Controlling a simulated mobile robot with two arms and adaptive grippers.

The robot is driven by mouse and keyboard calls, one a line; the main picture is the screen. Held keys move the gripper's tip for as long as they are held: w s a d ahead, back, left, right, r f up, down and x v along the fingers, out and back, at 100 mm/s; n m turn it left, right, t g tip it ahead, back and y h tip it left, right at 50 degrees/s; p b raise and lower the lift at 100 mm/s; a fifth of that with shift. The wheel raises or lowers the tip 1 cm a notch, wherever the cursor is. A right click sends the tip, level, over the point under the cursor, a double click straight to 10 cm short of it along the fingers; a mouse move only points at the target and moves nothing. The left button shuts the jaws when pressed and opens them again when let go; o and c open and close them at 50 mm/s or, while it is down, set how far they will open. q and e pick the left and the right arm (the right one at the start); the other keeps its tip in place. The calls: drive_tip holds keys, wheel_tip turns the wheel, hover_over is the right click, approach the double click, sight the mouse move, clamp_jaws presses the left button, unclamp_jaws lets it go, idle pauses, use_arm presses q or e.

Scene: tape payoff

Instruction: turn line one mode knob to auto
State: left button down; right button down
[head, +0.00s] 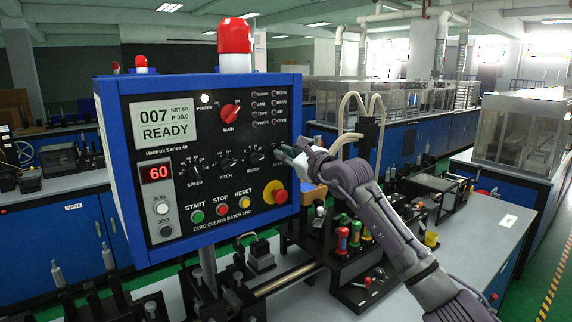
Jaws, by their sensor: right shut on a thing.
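The line one control panel (221,154) is a blue-framed black box facing me, its display reading "007" and "READY". My right gripper (281,154) reaches in from the right and is shut at the right end of the row of small black knobs. It is shut on the mode knob, which is mostly hidden behind the fingers. The knob's label and pointer cannot be read, so its setting cannot be told. My left gripper is not in view.
Knobs marked speed (195,171), pitch (226,162) and batch (256,158) sit left of my right gripper. A red main switch (230,111) is above, and a red stop button (276,193) on yellow is just below. Colored spools (342,240) stand behind, at lower right.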

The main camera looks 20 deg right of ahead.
drive_tip(key=shift+f+n+b, duration=0.1)
drive_tip(key=shift+n+b, duration=0.55)
drive_tip(key=shift+n, duration=0.25)
drive_tip(key=c, duration=1.2)
unclamp_jaws()
drive_tip(key=v, duration=1.2)
drive_tip(key=shift+a, duration=0.1)
